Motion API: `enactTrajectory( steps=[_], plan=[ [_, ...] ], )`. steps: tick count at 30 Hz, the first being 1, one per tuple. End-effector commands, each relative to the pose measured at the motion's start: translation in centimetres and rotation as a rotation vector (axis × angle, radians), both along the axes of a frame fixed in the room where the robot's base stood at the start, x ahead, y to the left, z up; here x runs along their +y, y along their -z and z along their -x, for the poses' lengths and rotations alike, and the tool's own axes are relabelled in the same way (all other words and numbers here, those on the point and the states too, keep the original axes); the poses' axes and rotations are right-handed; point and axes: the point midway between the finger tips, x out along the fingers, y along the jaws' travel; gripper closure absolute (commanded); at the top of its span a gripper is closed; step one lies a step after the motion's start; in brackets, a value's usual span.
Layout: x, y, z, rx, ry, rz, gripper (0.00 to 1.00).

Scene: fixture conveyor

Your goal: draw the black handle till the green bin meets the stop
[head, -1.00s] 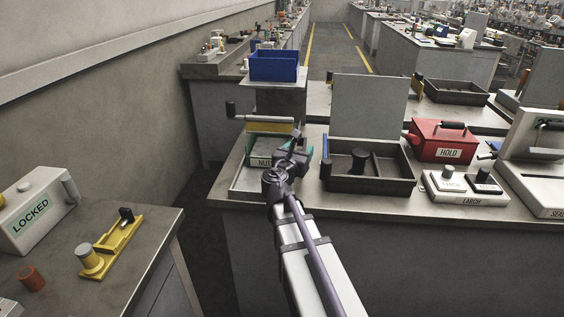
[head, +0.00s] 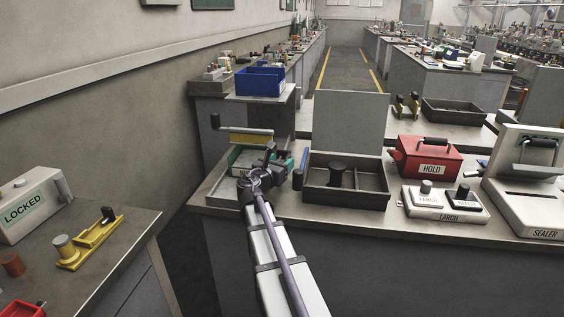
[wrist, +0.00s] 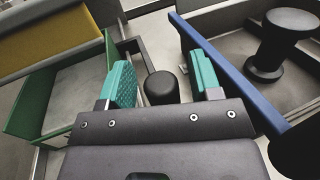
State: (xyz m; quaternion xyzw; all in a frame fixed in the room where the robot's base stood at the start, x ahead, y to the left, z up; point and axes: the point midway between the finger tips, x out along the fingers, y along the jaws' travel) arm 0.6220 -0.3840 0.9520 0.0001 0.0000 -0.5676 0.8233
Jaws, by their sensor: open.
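The green bin (head: 236,157) sits on the near bench at the left, partly hidden by my arm in the head view. Its green wall (wrist: 30,118) fills the left of the wrist view, below a yellow bar. My gripper (wrist: 162,80) is open, its two teal fingertips apart. A short black round-topped handle (wrist: 161,87) shows between the fingertips, with clear gaps on both sides; I cannot tell whether it is at finger depth. In the head view my gripper (head: 278,160) is at the bin's right side. I cannot make out the stop.
A dark tray (head: 375,201) with a black knob (head: 337,172) stands close to the right. A blue bin (head: 259,82) stands behind. A red HOLD box (head: 430,157) is farther right.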

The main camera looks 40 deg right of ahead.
Motion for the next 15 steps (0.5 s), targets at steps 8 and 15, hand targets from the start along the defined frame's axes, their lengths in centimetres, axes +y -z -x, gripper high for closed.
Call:
enactTrajectory(
  steps=[8, 15],
  plan=[
    [-1.38, 0.00, -0.53, 0.000, -0.001, 0.000, 0.42],
    [-1.36, 0.00, -0.52, 0.000, -0.001, 0.000, 0.55]
  ],
)
